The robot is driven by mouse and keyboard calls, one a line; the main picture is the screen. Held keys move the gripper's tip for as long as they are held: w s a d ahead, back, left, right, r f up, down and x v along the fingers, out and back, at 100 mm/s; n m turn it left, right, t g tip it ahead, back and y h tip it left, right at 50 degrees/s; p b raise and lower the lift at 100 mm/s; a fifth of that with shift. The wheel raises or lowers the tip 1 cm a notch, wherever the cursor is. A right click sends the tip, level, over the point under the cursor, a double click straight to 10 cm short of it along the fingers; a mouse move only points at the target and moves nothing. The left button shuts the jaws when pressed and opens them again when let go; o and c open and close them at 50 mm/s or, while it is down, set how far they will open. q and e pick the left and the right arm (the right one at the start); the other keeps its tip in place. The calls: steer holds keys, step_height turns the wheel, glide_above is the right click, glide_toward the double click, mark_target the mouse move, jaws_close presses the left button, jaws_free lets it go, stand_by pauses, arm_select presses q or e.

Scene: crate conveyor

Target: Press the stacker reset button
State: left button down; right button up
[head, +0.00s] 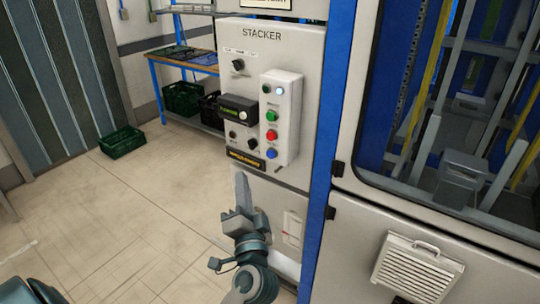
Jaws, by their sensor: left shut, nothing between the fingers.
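The light grey stacker panel (308,62) stands upright near the middle, with "STACKER" printed at its top. A raised button box on it (293,108) carries a column: a bright white lamp (280,91), a green button (270,115), a red button (271,134) and a blue button (271,153). Their small labels are too small to read, so I cannot tell by label which one is reset. My left gripper (241,178) is shut and empty, fingers pointing up, below and left of the blue button in the picture. It appears apart from the buttons. My right gripper is out of view.
The panel also bears a black knob (238,65) and a dark display unit (238,109). A blue post (320,190) and a windowed machine door (355,150) stand to the right. A green crate (122,143) lies on the floor at left. The tiled floor between is clear.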

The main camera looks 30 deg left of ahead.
mark_target(270, 154)
arm_select(q)
steer(key=w, duration=0.8)
steer(key=shift+w+d+b, duration=0.35)
stand_by(1.4)
stand_by(0.6)
steer(key=shift+w, duration=0.35)
